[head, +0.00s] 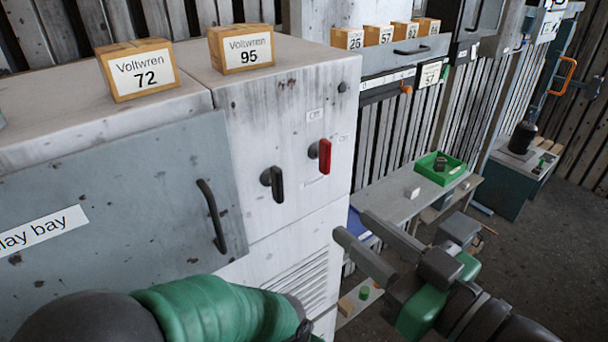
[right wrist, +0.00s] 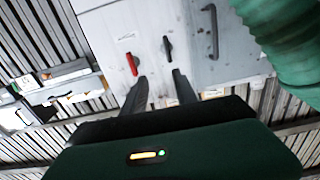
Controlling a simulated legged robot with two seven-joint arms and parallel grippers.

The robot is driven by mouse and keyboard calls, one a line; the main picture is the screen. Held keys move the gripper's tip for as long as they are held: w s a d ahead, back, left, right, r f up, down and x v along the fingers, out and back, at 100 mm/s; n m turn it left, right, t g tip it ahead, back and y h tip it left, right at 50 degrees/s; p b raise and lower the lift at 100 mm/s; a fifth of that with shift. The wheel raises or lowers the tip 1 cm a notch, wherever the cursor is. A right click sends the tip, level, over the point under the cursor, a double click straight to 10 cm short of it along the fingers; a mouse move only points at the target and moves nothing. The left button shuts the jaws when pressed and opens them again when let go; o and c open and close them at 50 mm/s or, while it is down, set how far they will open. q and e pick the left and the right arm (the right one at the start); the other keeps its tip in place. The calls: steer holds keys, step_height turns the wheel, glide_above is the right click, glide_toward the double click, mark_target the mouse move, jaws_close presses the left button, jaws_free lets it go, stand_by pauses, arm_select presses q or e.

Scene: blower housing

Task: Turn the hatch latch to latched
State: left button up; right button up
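A grey hatch door (head: 110,215) with a label ending in "lay bay" and a dark bar handle (head: 212,215) fills the left of the head view. Right of it, the white cabinet face (head: 290,110) carries a black turn handle (head: 272,183) and a red turn handle (head: 322,155), both about upright. I cannot tell for sure which is the hatch latch. Both show in the right wrist view, red (right wrist: 131,64) and black (right wrist: 167,48). My right gripper (head: 352,226) is open and empty, right of and below the handles, apart from them. My left gripper is hidden; only my green left arm shows.
Wooden blocks labelled Voltwren 72 (head: 137,70) and Voltwren 95 (head: 241,48) stand on the cabinet. A bench (head: 385,195) with a green tray (head: 436,168) and a white block (head: 412,192) lies to the right. Space before the handles is clear.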

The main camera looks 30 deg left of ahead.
steer(key=s+a+b, duration=0.1)
steer(key=b, duration=0.1)
steer(key=p, duration=0.1)
glide_toward(281, 179)
steer(key=p+x, duration=0.2)
steer(key=x, duration=0.6)
steer(key=shift+a+r, duration=0.1)
steer(key=shift+a, duration=0.3)
steer(key=shift+w, duration=0.1)
steer(key=shift+c, duration=0.8)
steer(key=shift+w+a, duration=0.2)
steer(key=shift+w, duration=0.1)
steer(key=c, duration=0.5)
arm_select(q)
steer(key=shift+s+a+r, duration=0.15)
steer(key=shift+s, duration=0.4)
steer(key=shift+s+a+r, duration=0.1)
steer(key=shift+s+r, duration=0.05)
steer(key=shift+s, duration=0.35)
arm_select(e)
steer(key=shift+s+a, duration=0.15)
jaws_close()
